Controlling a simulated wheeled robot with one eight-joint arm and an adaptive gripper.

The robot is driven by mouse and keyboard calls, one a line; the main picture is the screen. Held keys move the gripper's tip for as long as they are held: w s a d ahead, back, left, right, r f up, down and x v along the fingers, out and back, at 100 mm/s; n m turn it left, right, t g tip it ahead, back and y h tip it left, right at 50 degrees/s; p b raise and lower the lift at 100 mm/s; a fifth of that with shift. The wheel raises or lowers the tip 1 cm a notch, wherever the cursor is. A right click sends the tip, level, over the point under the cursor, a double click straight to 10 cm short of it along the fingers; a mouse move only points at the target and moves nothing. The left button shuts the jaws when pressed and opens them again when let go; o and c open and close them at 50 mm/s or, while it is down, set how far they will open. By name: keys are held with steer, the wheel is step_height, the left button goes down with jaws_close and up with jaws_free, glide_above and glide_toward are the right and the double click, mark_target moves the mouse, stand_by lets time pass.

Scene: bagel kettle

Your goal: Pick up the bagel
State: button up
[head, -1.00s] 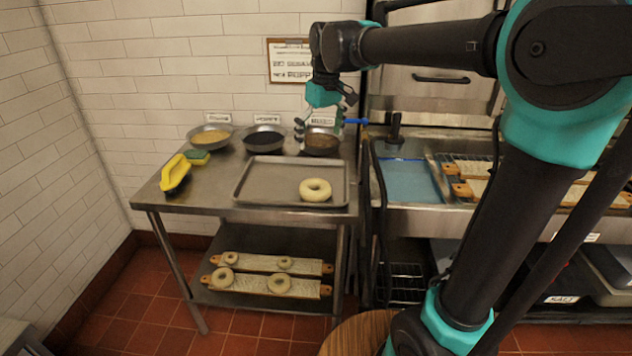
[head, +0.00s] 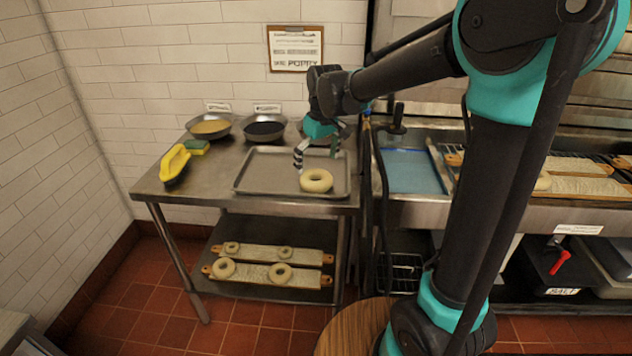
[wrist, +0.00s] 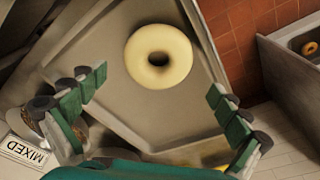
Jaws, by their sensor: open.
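A pale, ring-shaped bagel (head: 316,181) lies flat at the right front of the grey metal tray (head: 262,185) on the steel table. In the wrist view the bagel (wrist: 159,72) sits beyond and between the fingertips, apart from both. My gripper (head: 317,155) is open and empty, above the tray's right part and just behind the bagel in the head view. Its two green fingers (wrist: 162,84) are spread wide in the wrist view. The bagel's underside is hidden.
Bowls of yellow (head: 210,126) and dark (head: 264,128) toppings stand behind the tray; a third is mostly hidden by my gripper. Boards with several bagels (head: 268,275) rest on the lower shelf. A blue-bottomed sink (head: 412,176) adjoins right.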

mark_target(316, 174)
steer(key=f, duration=0.5)
steer(key=shift+w+a, duration=0.1)
steer(key=shift+w, duration=0.2)
steer(key=c, duration=1)
steer(key=shift+r, duration=0.15)
steer(key=shift+c, duration=0.2)
step_height(316, 174, up, 20)
